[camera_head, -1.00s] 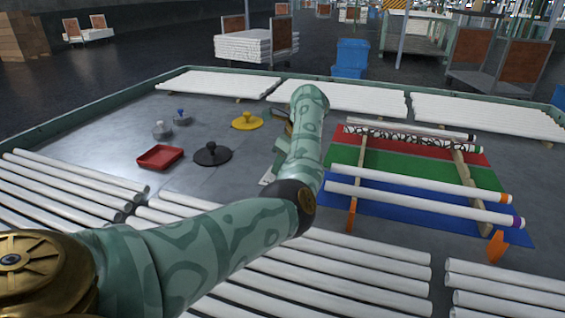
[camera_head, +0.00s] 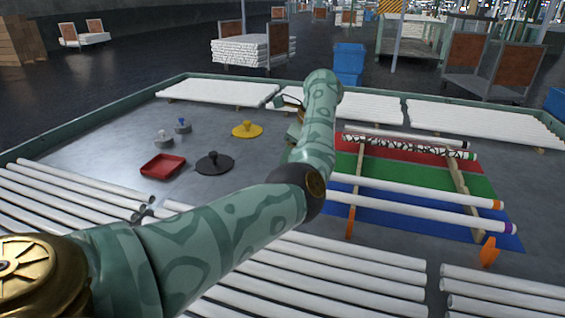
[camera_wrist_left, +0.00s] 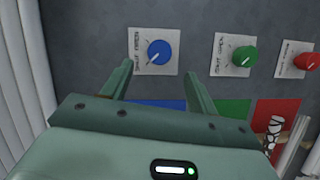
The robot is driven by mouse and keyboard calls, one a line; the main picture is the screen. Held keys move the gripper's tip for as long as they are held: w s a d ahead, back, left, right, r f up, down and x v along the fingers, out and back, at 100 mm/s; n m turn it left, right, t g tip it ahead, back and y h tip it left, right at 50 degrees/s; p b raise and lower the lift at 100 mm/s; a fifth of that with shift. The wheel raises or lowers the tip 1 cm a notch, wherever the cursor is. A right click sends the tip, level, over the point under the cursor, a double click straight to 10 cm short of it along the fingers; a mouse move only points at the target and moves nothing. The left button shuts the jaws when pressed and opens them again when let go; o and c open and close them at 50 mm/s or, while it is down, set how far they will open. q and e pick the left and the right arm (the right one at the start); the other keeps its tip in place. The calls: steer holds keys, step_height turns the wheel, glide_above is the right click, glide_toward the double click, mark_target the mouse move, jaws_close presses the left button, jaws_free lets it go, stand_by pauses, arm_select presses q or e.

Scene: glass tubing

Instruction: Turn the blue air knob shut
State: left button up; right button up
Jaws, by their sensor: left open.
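The blue knob (camera_wrist_left: 160,52) sits on a white printed plate (camera_wrist_left: 140,58) on the grey surface in the left wrist view. Its pale pointer mark slants toward the lower left. My left gripper (camera_wrist_left: 159,68) is open and empty, with one finger on each side of the line to the blue knob. The fingertips appear short of the knob, not around it. In the head view my left arm reaches toward the middle of the table and hides the knob and most of the gripper. My right gripper is not in view.
A green knob (camera_wrist_left: 243,55) and a red knob (camera_wrist_left: 307,61) stand to the right of the blue one. A rack of glass tubes (camera_head: 420,188) lies over coloured mats. A red tray (camera_head: 163,166), a black lidded disc (camera_head: 214,164) and a yellow one (camera_head: 247,130) stand left of my arm.

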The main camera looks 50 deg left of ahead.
arm_select(q)
steer(key=p+v, duration=0.1)
steer(key=v, duration=0.7)
steer(key=shift+d+r+p, duration=0.15)
steer(key=shift+r+p, duration=0.15)
steer(key=shift+p, duration=0.05)
steer(key=shift+w, duration=0.1)
